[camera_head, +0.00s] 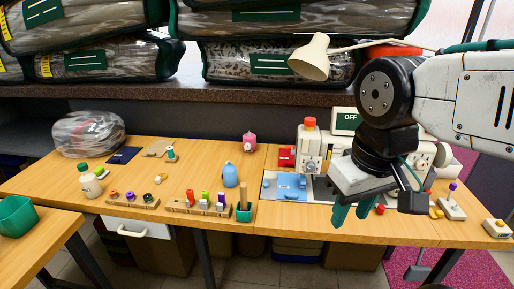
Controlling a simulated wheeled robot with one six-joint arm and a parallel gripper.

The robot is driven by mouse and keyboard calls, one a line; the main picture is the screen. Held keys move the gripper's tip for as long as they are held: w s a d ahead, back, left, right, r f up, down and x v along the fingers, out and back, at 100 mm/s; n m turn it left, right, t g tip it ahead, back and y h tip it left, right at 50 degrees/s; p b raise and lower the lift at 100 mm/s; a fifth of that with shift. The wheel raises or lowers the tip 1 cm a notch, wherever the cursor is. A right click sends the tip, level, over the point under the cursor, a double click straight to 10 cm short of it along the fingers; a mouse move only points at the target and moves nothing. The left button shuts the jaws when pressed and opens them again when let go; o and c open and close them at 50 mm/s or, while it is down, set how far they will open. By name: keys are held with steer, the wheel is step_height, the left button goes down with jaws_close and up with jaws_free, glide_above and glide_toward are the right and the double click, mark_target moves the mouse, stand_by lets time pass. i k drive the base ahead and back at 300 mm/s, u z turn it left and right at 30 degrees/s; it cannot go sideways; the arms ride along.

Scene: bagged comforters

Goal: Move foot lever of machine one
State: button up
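A cream sewing machine (309,151) with a red knob on top and a small dark display reading OFF stands on the right part of the wooden table. My arm hides much of its middle and right side. I cannot make out its foot lever. A grey pedal-like plate (419,272) shows below the table at the right; I cannot tell if it belongs to the machine. My gripper (353,214) points down in front of the machine, near the table's front edge. Its two green fingers are apart, with nothing seen between them.
On the table (150,216) stand a blue bottle (230,175), a pink object (249,141), a white bottle (90,183) and racks of thread spools (199,206). A clear bag (88,133) lies at the back left. Bagged comforters (270,62) fill the shelf above, with a lamp (312,58).

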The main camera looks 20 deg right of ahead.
mark_target(288, 147)
steer(key=u, duration=1.45)
steer(key=i, duration=0.75)
steer(key=z, duration=1.8)
steer(key=i, duration=0.5)
